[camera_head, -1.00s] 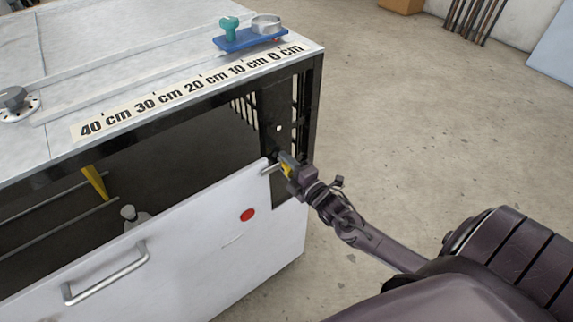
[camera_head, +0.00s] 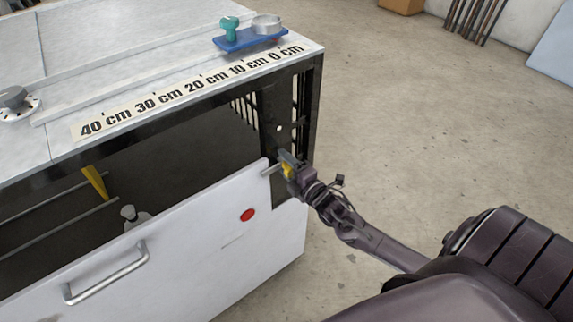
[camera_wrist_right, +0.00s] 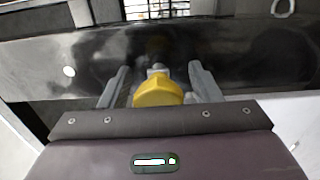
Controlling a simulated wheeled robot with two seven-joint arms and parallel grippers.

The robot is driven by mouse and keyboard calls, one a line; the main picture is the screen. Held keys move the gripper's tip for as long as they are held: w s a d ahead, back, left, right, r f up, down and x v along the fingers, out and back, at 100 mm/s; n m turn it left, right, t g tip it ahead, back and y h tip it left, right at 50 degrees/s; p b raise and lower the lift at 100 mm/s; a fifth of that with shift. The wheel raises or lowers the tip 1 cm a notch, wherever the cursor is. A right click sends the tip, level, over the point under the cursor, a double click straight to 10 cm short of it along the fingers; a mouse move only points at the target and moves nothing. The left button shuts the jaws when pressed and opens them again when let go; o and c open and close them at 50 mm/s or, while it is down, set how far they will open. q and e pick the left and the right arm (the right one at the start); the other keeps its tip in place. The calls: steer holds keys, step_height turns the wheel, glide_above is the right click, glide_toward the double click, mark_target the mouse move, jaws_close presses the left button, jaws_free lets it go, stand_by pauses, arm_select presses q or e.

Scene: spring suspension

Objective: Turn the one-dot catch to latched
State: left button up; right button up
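The one-dot catch has a yellow knob (camera_head: 288,171) on the dark front post (camera_head: 272,105) of the cabinet, below a single white dot (camera_head: 279,128). The right wrist view also shows the yellow knob (camera_wrist_right: 156,93) and a white dot (camera_wrist_right: 69,71) on the dark post. My right gripper (camera_head: 287,164) is at the catch. In the right wrist view my right gripper (camera_wrist_right: 159,82) has its grey fingers on either side of the knob, with a visible gap on each side. The head view partly hides the knob behind the gripper. My left gripper is not in view.
A white panel (camera_head: 190,235) with a handle (camera_head: 105,274) and a red dot (camera_head: 247,215) stands across the cabinet front. A blue piece (camera_head: 248,39) sits on the top beside a centimetre scale (camera_head: 190,91).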

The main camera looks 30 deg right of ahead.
steer(key=s+b, duration=0.1)
steer(key=s, duration=0.6)
steer(key=shift+s+d, duration=0.35)
steer(key=shift+s, duration=0.05)
stand_by(0.3)
steer(key=s+d+f+m+g+h, duration=0.1)
steer(key=s+f+m+g, duration=0.25)
steer(key=f, duration=0.65)
steer(key=s+f+m+g+h, duration=0.1)
steer(key=s+f+m+g, duration=0.3)
steer(key=f, duration=0.6)
steer(key=s+d+f+m+g+h, duration=0.1)
steer(key=s+f+m, duration=0.1)
steer(key=s+f, duration=0.6)
steer(key=s+a+f+m+g, duration=0.3)
steer(key=s+a+f, duration=0.3)
steer(key=s+f, duration=0.2)
steer(key=s+a+f+m+g+y, duration=0.1)
steer(key=s+a+f+m+g, duration=0.3)
steer(key=s+f, duration=0.5)
steer(key=s+a+g, duration=0.1)
steer(key=s+a, duration=0.1)
steer(key=s, duration=0.2)
steer(key=shift+s+a+f, duration=0.25)
steer(key=shift+a, duration=0.15)
steer(key=shift+g, duration=0.25)
steer(key=shift+c, duration=0.5)
